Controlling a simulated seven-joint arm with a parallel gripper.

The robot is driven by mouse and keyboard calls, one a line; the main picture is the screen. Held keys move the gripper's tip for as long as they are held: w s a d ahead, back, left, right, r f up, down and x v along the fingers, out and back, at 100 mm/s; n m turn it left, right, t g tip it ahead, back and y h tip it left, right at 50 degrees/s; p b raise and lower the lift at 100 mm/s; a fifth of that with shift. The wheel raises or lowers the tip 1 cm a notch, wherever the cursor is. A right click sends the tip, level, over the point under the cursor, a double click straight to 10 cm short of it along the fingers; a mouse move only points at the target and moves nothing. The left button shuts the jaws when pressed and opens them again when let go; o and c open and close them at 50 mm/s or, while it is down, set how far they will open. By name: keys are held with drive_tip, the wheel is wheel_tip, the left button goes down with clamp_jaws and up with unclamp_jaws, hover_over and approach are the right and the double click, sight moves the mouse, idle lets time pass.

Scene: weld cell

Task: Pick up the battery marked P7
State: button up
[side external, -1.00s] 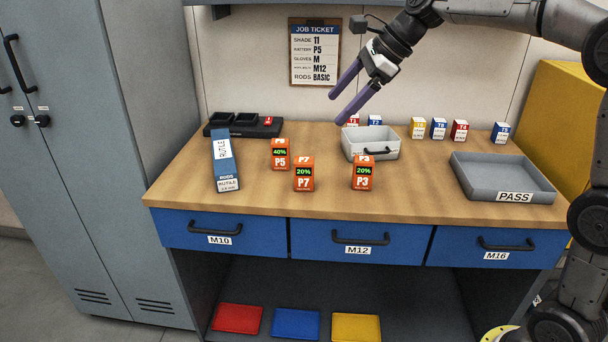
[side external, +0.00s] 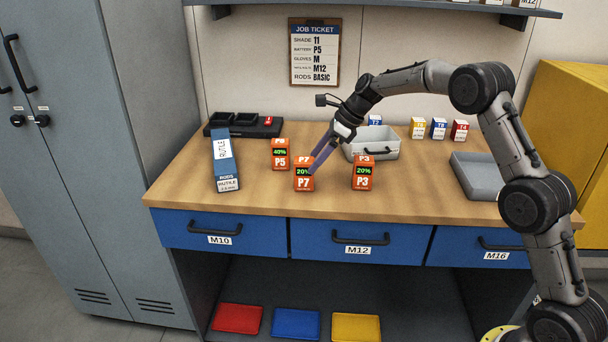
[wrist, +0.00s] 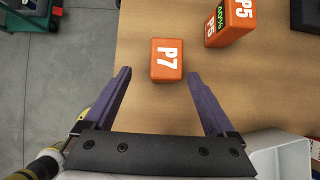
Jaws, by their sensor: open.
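The orange battery marked P7 (side external: 303,183) stands upright on the workbench, with a 20% readout on its front. In the wrist view its top with the P7 mark (wrist: 167,60) lies just beyond the fingertips, roughly centred between them. My gripper (side external: 320,162) is open and empty, reaching down from the right close to the P7 battery. In the wrist view its two purple fingers (wrist: 159,72) are spread wider than the battery. In the side view one finger covers part of the battery's upper right front.
The P5 battery (side external: 280,155) stands behind left of P7, and the P3 battery (side external: 363,175) stands to the right. A grey-white bin (side external: 371,148) is behind P3. A blue rods box (side external: 226,165) is at the left. A grey tray (side external: 476,178) is partly hidden by my arm.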

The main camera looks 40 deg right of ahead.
sight(304, 171)
drive_tip(key=shift+w+x, duration=0.15)
drive_tip(key=shift+x, duration=1.4)
drive_tip(key=shift+w+x, duration=0.15)
drive_tip(key=shift+x, duration=1.45)
drive_tip(key=shift+d+r, duration=0.15)
drive_tip(key=shift+d, duration=0.05)
clamp_jaws()
